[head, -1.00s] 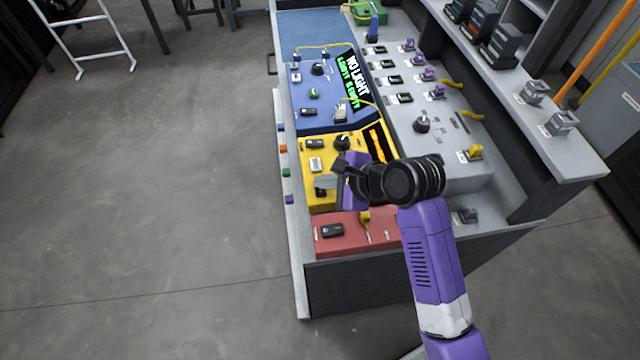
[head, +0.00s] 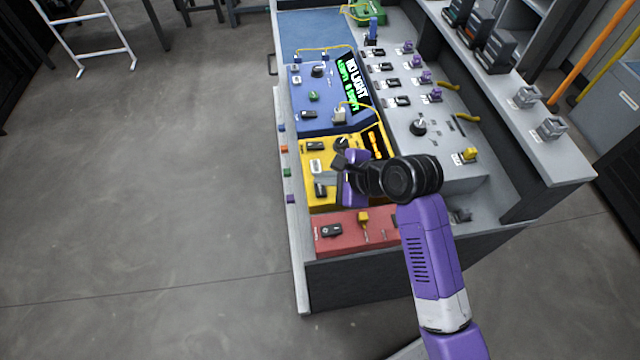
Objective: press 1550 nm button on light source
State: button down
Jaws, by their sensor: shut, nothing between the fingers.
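My gripper (head: 324,178) hangs over the yellow panel (head: 318,202) in the head view, its fingers reaching left from the purple wrist. It looks shut and empty. A white button (head: 316,166) lies just above the fingers in the picture and a dark button (head: 320,190) just below. I cannot tell whether the fingers touch either one. The panel labels are too small to read, so I cannot tell which button is the 1550 nm one. My wrist hides part of the panel's right side.
A blue panel (head: 298,104) with a lit screen (head: 350,84) lies beyond the yellow one. A red panel (head: 345,241) lies on the near side. A grey console (head: 450,125) with knobs and switches stands to the right.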

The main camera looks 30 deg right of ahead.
aim_at(324, 190)
jog(key=shift+r+p, duration=2.15)
jog(key=shift+p, duration=0.15)
jog(key=d+r+n+t+h, duration=0.4)
jog(key=d+r+n+t, duration=0.15)
jog(key=r+n, duration=0.2)
jog(key=s+a+n+b, duration=0.2)
jog(key=s+n, duration=0.5)
jog(key=s, duration=1)
jog(key=s+a+n+b, duration=0.2)
jog(key=s+a+n, duration=0.2)
jog(key=s, duration=1.2)
jog(key=f+n+t, duration=0.1)
jog(key=n, duration=0.2)
jog(key=shift+s+n, duration=0.35)
